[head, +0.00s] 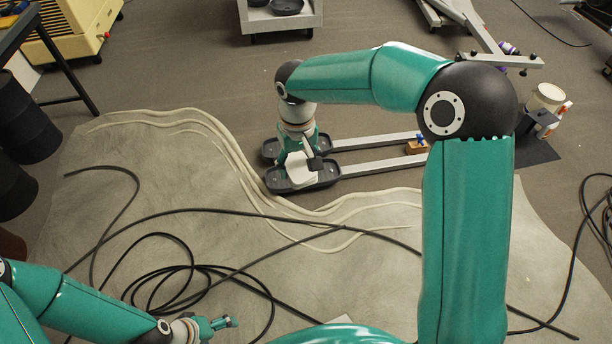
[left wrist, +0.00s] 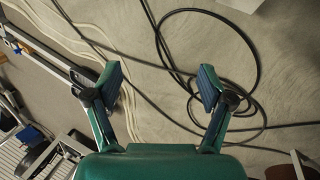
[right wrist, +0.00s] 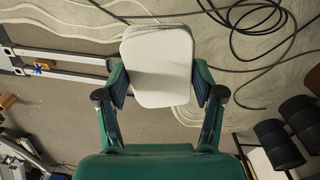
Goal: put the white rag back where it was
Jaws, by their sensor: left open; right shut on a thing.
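The white rag (right wrist: 158,68) is a folded, round-cornered pad between the fingers of my right gripper (right wrist: 160,84) in the right wrist view. In the head view my right gripper (head: 301,158) points down over the black pedals, and the rag (head: 302,170) shows pale in front of the near pedal (head: 318,178). I cannot tell whether the rag touches anything below. My left gripper (head: 222,323) is low at the bottom left of the head view. In the left wrist view its fingers (left wrist: 160,84) are apart with nothing between them.
Grey rails (head: 375,165) run right from the pedals. A small brown block (head: 416,147) sits by them. A dark mat (head: 535,150) with a white jar (head: 547,96) lies at the right. Black cable loops (head: 190,268) and pale cords (head: 215,135) cross the floor sheet (head: 120,195).

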